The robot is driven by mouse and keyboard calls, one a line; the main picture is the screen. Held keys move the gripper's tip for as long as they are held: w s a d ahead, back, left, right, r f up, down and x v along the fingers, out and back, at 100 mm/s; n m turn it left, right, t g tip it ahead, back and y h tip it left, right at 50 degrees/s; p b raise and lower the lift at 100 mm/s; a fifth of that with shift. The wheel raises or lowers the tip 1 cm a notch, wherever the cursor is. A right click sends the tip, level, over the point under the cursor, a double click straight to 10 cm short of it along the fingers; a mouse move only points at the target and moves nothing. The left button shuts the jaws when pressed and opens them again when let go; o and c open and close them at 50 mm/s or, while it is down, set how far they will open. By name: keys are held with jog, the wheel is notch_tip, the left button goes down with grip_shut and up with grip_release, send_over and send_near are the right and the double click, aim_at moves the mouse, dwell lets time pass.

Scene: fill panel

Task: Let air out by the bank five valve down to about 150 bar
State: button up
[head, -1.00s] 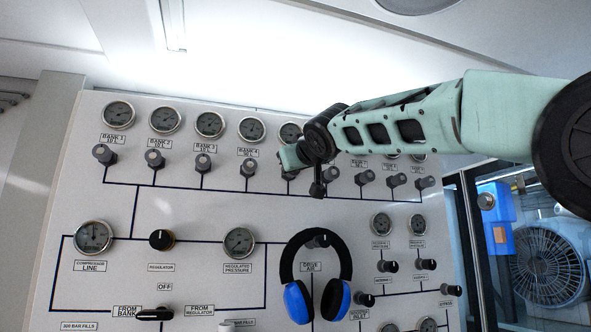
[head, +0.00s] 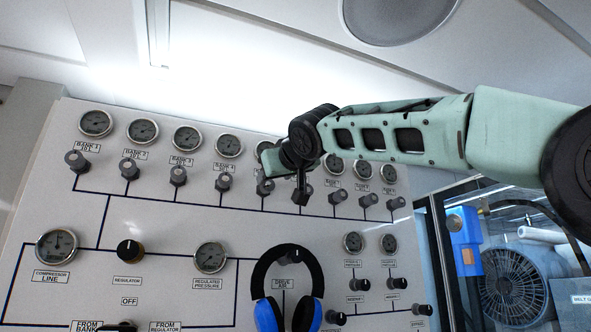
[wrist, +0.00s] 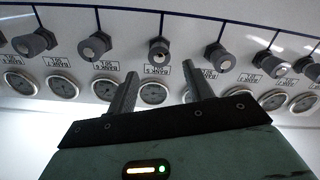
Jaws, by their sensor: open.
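The bank five valve is a grey knob (head: 265,186) in the top row of the panel; it also shows in the wrist view (wrist: 160,51), which sees the panel upside down. The bank five gauge (head: 262,149) is partly behind my arm in the head view. In the wrist view the gauge (wrist: 153,93) shows between my fingers, its needle too small to read. My gripper (wrist: 161,82) is open and empty. Its fingers straddle the line of the knob in the picture, without visible contact. In the head view my gripper (head: 273,160) is beside the knob, fingertips unclear.
Neighbouring bank knobs (head: 223,183) (head: 303,195) stand close on both sides. Blue and black headphones (head: 287,290) hang on the panel below. A regulator knob (head: 130,250) and several gauges fill the lower panel. A compressor fan (head: 515,287) stands behind a frame at the right.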

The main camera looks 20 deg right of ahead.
jog(key=s+b, duration=0.6)
jog(key=s, duration=0.6)
jog(key=shift+s, duration=0.25)
dwell(6.5)
